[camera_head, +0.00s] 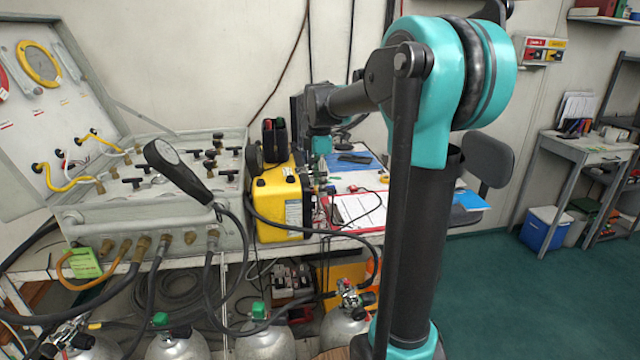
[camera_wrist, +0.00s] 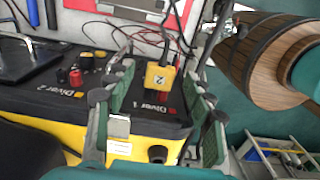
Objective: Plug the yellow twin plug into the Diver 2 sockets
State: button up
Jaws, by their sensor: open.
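The yellow twin plug (camera_wrist: 160,78), marked 2, stands at the Diver 1 end of the yellow-and-black unit in the wrist view. A dark cable runs up from it. The unit (camera_head: 282,208) is on the bench in the head view. The Diver 2 sockets, one red (camera_wrist: 75,77) and one black (camera_wrist: 62,75), are at the panel's left end beside the Diver 2 label (camera_wrist: 60,91). My gripper (camera_wrist: 160,90) is open, with one finger on each side of the plug. Whether either finger touches it is unclear. The plug's underside is hidden.
An open grey valve case (camera_head: 150,190) with hoses stands left of the unit. A clipboard (camera_head: 358,212) lies to its right. Gas cylinders (camera_head: 265,340) stand below the bench. Loose red and black leads (camera_wrist: 145,40) lie behind the plug.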

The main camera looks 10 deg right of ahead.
grip_shut()
dwell(0.7)
jog(key=shift+d, duration=0.4)
jog(key=shift+d, duration=0.7)
jog(key=shift+d, duration=0.7)
